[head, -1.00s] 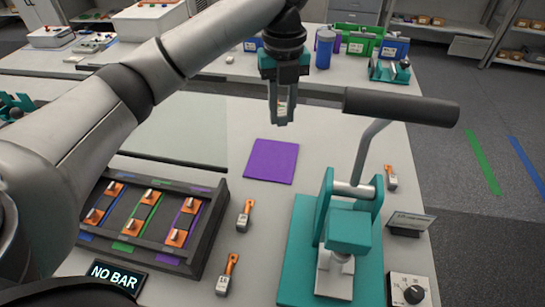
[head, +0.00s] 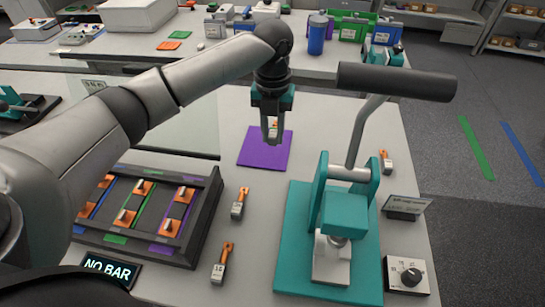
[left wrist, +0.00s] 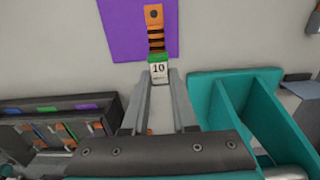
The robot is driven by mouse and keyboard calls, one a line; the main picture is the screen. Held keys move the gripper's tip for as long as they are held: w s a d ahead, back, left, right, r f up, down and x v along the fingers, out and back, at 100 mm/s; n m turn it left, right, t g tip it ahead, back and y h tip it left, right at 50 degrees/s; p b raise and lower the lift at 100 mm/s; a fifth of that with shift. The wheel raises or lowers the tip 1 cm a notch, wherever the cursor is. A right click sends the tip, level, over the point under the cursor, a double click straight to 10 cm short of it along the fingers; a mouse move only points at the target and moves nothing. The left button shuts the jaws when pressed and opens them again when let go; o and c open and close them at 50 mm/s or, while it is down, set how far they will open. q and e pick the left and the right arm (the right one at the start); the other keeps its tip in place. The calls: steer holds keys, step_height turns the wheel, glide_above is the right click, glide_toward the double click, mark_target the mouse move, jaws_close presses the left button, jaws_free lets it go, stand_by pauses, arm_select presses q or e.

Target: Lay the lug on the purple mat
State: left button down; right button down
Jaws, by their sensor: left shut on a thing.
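The lug (left wrist: 156,42) shows in the left wrist view. It has an orange metal end with a hole, dark bands, a green band and a white tag reading 10. My left gripper (left wrist: 159,84) is shut on its tag end, and the orange end points away over the purple mat (left wrist: 112,28). The gap between lug and mat is hard to judge. My right gripper is not in view.
A teal lever press (head: 345,215) with a long dark handle stands right of the mat. A dark rack (head: 190,230) holds several orange pieces at the left. Loose lugs (head: 238,204) lie between rack and press. A dial box (head: 405,275) stands at front right.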

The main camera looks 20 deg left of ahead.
mark_target(273, 165)
arm_select(q)
step_height(273, 165, down, 8)
steer(key=shift+r+b, duration=0.1)
steer(key=shift+b, duration=0.5)
steer(key=c, duration=0.7)
jaws_free()
step_height(273, 165, up, 12)
steer(key=shift+r+p, duration=0.1)
steer(key=shift+p, duration=0.9)
